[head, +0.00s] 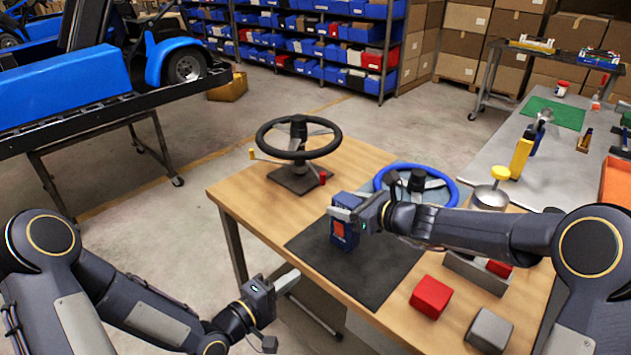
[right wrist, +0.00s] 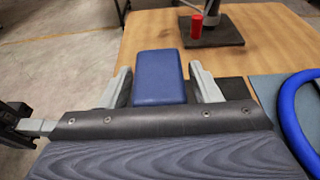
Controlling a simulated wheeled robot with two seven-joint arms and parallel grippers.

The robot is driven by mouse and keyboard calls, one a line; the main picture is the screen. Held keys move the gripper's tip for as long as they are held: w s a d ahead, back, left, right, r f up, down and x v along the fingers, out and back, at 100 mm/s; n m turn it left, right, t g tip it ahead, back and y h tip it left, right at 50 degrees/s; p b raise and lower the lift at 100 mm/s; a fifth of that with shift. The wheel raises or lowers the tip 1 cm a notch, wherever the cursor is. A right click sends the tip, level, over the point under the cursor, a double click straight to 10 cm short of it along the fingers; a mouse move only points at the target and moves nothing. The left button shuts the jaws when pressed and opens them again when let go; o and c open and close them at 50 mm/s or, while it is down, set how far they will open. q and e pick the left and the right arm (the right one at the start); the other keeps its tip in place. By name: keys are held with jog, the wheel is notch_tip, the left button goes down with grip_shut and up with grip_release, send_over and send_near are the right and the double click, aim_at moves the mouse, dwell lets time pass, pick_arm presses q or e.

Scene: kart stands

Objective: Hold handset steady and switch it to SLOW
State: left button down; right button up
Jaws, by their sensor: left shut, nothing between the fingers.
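The handset (head: 343,240) is a dark blue box with a red patch on its front, standing upright over the black mat (head: 385,287). My right gripper (head: 345,207) is shut on the handset at its upper part. My left gripper (head: 288,281) is shut and empty, low in front of the table's left edge, apart from the handset.
A black steering wheel on a stand (head: 298,150) is at the wooden table's far corner. A blue steering wheel (head: 440,180) is behind my right forearm. A red block (head: 430,297) and a grey block (head: 489,330) lie at the near right.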

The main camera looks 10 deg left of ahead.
jog(key=shift+o, duration=0.7)
